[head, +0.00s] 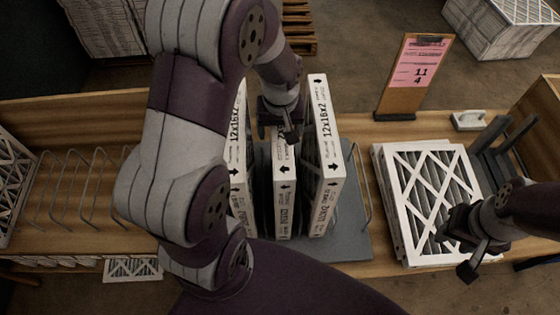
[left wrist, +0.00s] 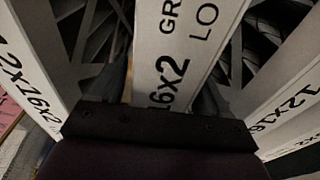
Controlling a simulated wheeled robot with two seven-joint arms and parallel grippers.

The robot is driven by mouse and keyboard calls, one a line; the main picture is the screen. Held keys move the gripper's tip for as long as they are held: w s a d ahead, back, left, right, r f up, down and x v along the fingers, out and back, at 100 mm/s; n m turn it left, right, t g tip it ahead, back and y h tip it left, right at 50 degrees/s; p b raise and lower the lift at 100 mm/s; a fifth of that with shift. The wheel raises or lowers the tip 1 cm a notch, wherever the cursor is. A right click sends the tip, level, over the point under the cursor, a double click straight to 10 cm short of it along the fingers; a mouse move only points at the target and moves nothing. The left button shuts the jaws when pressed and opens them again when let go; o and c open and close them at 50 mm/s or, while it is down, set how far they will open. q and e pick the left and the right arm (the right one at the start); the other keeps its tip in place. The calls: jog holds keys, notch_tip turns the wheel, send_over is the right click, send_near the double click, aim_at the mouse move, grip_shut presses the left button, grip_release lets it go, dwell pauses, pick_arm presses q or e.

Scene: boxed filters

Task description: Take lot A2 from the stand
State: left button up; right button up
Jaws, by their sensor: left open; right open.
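Three white-framed boxed filters stand upright in a grey-based stand (head: 348,240): a left one (head: 238,165), a middle one (head: 283,190) and a right one (head: 325,150). Printed sizes like "12x16x2" show; I cannot read which is lot A2. In the left wrist view the middle filter (left wrist: 180,45) shows "16x2" and a cut-off "LO", with neighbours on both sides. My right gripper (head: 470,252) is open by a stack of flat filters (head: 425,190).
A pink sheet on a clipboard (head: 412,70) reads "11" and "4". An empty wire rack (head: 75,190) is at left, with filters (head: 12,190) beyond it. Dark upright plates (head: 505,145) stand at right. My left arm covers much of the table's middle left.

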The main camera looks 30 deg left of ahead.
pick_arm(q)
jog(key=shift+s+d, duration=0.1)
jog(key=shift+s, duration=0.05)
jog(key=c, duration=1.4)
grip_shut()
jog(key=shift+r, duration=0.15)
